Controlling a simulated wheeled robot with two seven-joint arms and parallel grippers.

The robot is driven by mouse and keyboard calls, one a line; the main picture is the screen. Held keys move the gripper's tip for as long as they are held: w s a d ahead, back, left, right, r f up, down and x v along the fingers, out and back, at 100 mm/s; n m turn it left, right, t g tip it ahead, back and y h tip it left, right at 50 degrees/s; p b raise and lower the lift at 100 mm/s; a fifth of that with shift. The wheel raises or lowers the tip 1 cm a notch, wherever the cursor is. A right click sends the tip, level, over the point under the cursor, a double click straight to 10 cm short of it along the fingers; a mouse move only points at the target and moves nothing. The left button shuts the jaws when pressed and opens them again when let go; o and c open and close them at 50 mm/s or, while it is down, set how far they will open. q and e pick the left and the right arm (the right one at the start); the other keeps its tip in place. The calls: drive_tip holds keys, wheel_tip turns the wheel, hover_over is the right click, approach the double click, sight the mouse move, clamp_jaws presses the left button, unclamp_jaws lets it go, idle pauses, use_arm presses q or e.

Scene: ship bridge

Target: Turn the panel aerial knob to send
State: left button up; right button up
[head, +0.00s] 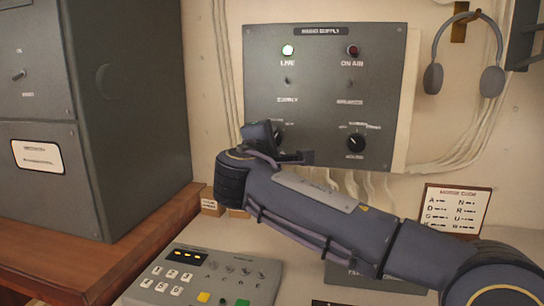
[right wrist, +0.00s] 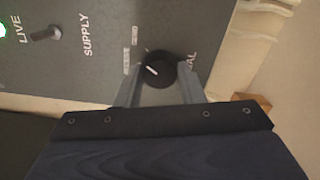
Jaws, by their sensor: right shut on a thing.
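The grey wall panel (head: 325,85) faces me in the head view. Its left lower knob, the aerial knob (head: 278,136), is black and partly hidden behind my right gripper (head: 282,152). In the right wrist view the round knob (right wrist: 157,66) sits between the two fingers of my right gripper (right wrist: 160,78), which is shut on it. The knob's white pointer line aims to the upper left there, towards small labels too blurred to read surely. Part of the aerial label is hidden by a finger. My left gripper is not in view.
A second black knob (head: 356,142) is at the panel's right. The LIVE lamp (head: 288,50) glows pale green; the ON AIR lamp (head: 353,51) is dark red. Headphones (head: 465,55) hang at right. A keypad box (head: 207,277) lies below; a grey cabinet (head: 130,110) stands left.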

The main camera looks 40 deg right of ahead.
drive_tip(key=shift+f+m+b, duration=0.1)
drive_tip(key=shift+m+b, duration=0.9)
drive_tip(key=shift+m, duration=0.3)
drive_tip(key=o, duration=1)
drive_tip(key=v, duration=0.7)
drive_tip(key=shift+s+a, duration=0.25)
drive_tip(key=shift+a, duration=0.1)
drive_tip(key=shift+p, duration=0.3)
